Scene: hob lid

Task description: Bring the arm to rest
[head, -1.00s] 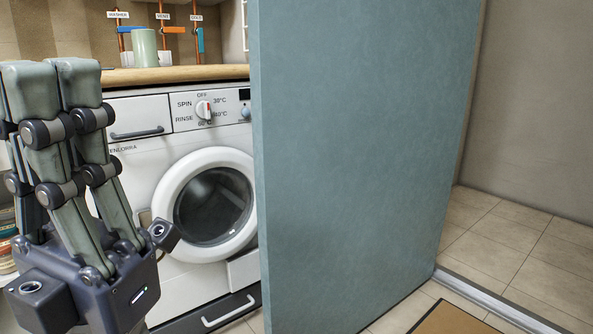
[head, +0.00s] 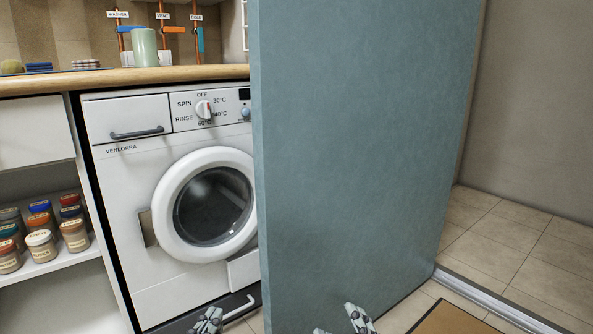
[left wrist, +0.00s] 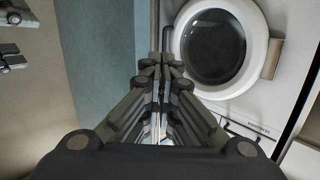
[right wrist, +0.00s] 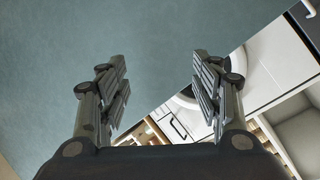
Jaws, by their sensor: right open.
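My left gripper (head: 208,321) shows at the bottom edge of the head view, low in front of the washing machine (head: 125,220). In the left wrist view (left wrist: 162,68) its fingers are together with nothing seen between them. My right gripper's fingertips (head: 339,325) show at the bottom edge in front of the blue-grey panel (head: 350,150). In the right wrist view (right wrist: 161,70) its fingers are wide apart and empty, with the panel behind them. Most of both arms is out of the head view.
A wooden counter (head: 200,73) runs above the machine, with a green cup (head: 144,48) on it. Spice jars (head: 41,245) stand on a shelf at the left. The tall panel blocks the middle. Tiled floor (head: 495,235) and a brown mat (head: 455,320) lie at the right.

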